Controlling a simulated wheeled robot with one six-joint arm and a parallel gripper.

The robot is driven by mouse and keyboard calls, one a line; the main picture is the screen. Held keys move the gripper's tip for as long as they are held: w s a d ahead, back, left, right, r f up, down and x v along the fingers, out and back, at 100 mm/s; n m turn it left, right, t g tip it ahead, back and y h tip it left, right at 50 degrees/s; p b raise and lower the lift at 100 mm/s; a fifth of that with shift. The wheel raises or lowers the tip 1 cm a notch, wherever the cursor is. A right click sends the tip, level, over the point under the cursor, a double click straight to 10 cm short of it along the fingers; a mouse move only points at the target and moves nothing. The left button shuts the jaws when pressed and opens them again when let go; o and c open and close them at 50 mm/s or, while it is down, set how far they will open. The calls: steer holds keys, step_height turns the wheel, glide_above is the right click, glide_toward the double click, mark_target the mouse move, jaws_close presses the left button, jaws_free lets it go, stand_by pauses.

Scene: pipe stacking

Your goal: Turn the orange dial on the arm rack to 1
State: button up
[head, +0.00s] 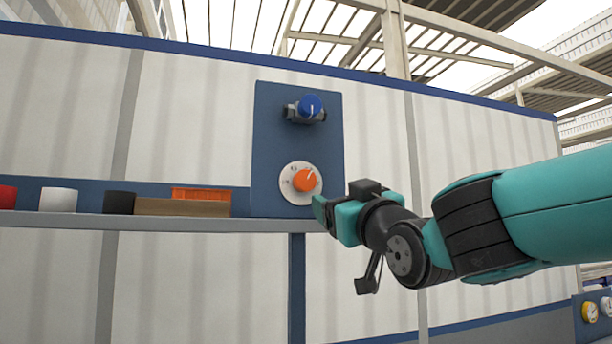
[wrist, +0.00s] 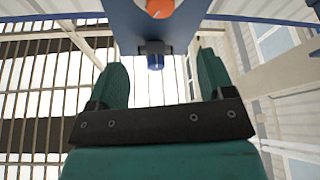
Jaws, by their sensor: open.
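The orange dial (head: 305,180) sits on a round white plate (head: 288,187) low on a blue upright panel (head: 270,140). A pale mark shows on its upper right side; the numbers on the plate are too small to read. My gripper (head: 318,208) is just below and to the right of the dial, apart from it as far as I can tell. In the wrist view my gripper (wrist: 162,75) is open and empty, with its two green fingers spread. The dial (wrist: 160,8) is at the top edge there, beyond the fingertips and partly cut off.
A blue knob on a grey fitting (head: 311,105) is above the dial. A shelf (head: 150,222) to the left holds a red cup (head: 8,196), a white cup (head: 58,200), a black cup (head: 119,203), a brown box (head: 183,208) and an orange crate (head: 200,193). Gauges (head: 590,311) are at lower right.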

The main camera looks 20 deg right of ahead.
mark_target(307, 182)
steer(key=p+x, duration=0.9)
steer(key=x, duration=0.6)
steer(key=shift+w+r, duration=0.1)
steer(key=shift+w, duration=0.45)
steer(key=c, duration=0.9)
